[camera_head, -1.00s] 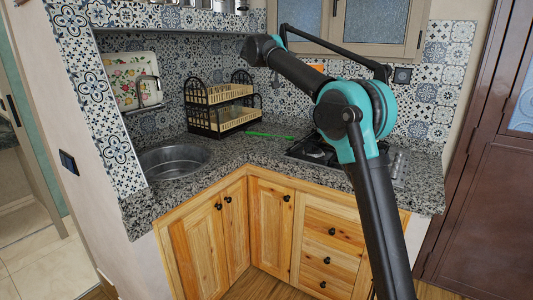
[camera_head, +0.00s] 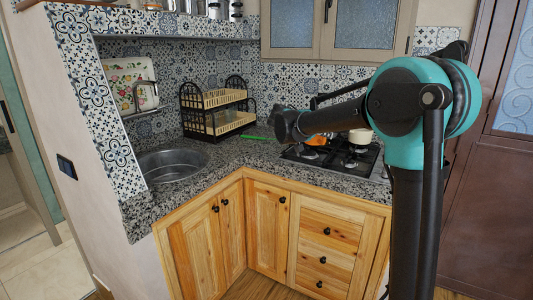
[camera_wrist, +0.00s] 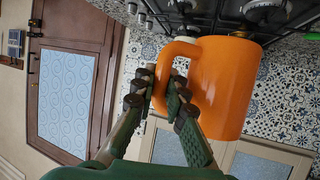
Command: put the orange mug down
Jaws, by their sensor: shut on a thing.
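The orange mug (camera_wrist: 226,85) is large in the wrist view, with its handle (camera_wrist: 174,66) toward my gripper. My gripper (camera_wrist: 160,92) is shut on the handle, its dark fingers on either side. In the head view the mug (camera_head: 315,141) shows as a small orange patch at the stove's left back, partly hidden by my arm. My gripper's fingers are hidden there. I cannot tell whether the mug touches the stove. The black gas stove (camera_head: 335,160) sits on the speckled counter and also shows at the top of the wrist view (camera_wrist: 215,14).
A pale pot (camera_head: 360,136) stands on the stove, right of the mug. A green item (camera_head: 259,138) lies on the counter left of the stove. A two-tier rack (camera_head: 215,123) stands near the round sink (camera_head: 172,165). Counter (camera_head: 245,153) between sink and stove is mostly clear.

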